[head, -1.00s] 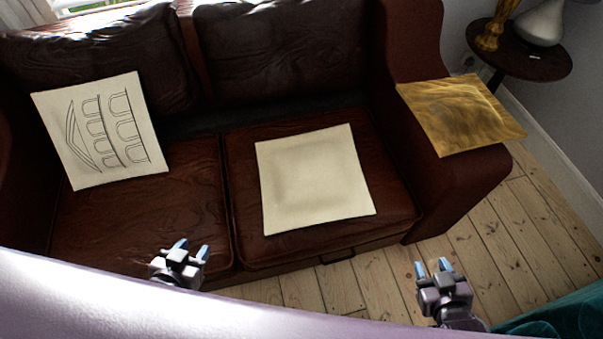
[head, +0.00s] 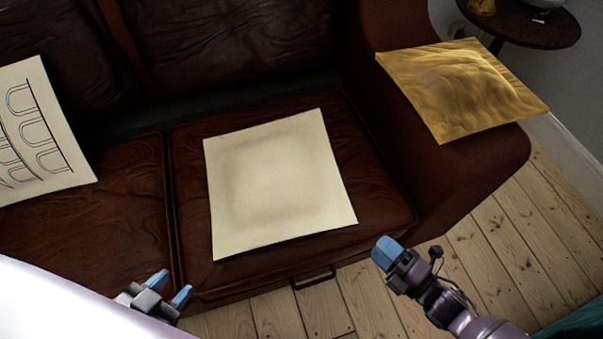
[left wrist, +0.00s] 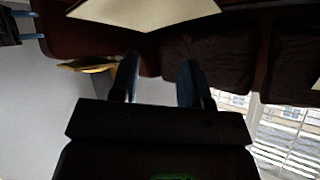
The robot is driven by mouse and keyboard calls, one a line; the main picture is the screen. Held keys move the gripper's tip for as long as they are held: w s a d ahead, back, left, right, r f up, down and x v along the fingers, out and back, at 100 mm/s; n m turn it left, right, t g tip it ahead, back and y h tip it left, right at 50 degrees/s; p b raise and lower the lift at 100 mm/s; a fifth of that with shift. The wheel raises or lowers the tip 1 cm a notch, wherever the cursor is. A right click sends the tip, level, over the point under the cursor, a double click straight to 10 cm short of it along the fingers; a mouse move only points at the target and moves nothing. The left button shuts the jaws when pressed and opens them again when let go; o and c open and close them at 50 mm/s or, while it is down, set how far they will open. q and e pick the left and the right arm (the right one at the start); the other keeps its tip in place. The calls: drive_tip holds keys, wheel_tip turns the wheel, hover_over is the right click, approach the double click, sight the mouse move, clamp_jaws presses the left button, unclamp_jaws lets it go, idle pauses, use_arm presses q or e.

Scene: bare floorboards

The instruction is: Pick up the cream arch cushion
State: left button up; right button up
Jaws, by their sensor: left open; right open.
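The cream arch cushion (head: 38,130), with dark arch line drawings, leans on the left seat of the sofa. The left edge of the head view cuts it off. My left gripper (head: 169,288) is open and empty in front of the sofa, low and to the right of that cushion, apart from it. Its two blue fingers (left wrist: 158,80) show with nothing between them in the left wrist view. My right gripper (head: 385,252) is in front of the right seat, near the plain cushion's lower right corner, with no object visible in it; its fingers overlap in the head view.
A plain cream cushion (head: 275,180) lies on the right seat of the dark red leather sofa (head: 395,185). A gold cushion (head: 460,88) lies on the right armrest. A round side table (head: 525,28) stands behind it. Bare floorboards (head: 490,240) lie free at the right.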

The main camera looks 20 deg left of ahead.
sight(350, 223)
drive_tip(key=w+a+f+n+b, duration=0.1)
drive_tip(key=w+a, duration=0.1)
drive_tip(key=a, duration=0.1)
drive_tip(key=w+a+f+n+g+b, duration=0.1)
drive_tip(key=a+b, duration=0.1)
drive_tip(key=w+a+f+n+y+b, duration=0.1)
drive_tip(key=w+a+f+n, duration=0.1)
drive_tip(key=a, duration=0.1)
drive_tip(key=shift+w+a+g, duration=0.3)
drive_tip(key=shift+w+g, duration=0.05)
drive_tip(key=shift+g, duration=0.05)
drive_tip(key=shift+w+a, duration=0.15)
drive_tip(key=shift+a, duration=0.15)
use_arm(q)
drive_tip(key=shift+f+t, duration=0.6)
use_arm(e)
drive_tip(key=shift+r, duration=0.1)
clamp_jaws()
